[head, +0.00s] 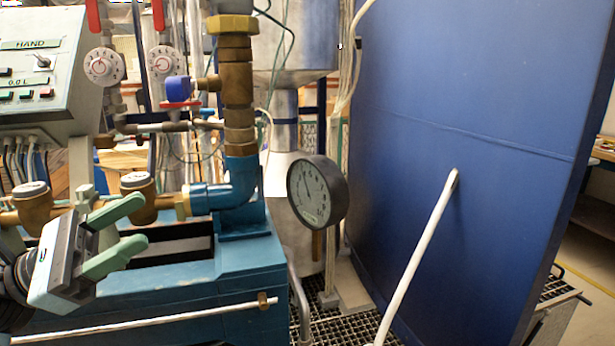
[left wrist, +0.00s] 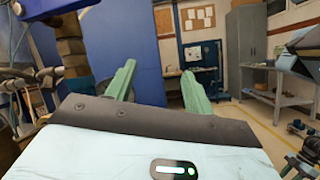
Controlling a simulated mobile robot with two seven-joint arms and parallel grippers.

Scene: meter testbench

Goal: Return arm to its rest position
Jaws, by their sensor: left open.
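My left gripper (head: 135,228) shows at the lower left of the head view, with its two green fingers apart and nothing between them. It is in front of the teal bench and the brass pipe fittings. In the left wrist view, the same gripper (left wrist: 158,85) has its fingers spread, with the blue panel and the room behind them.
A teal bench (head: 240,258) carries brass and blue piping. A round gauge (head: 310,190) is at the centre. A control box (head: 38,60) stands at the upper left. A large blue panel (head: 460,110) fills the right, with a white rod (head: 425,245) before it.

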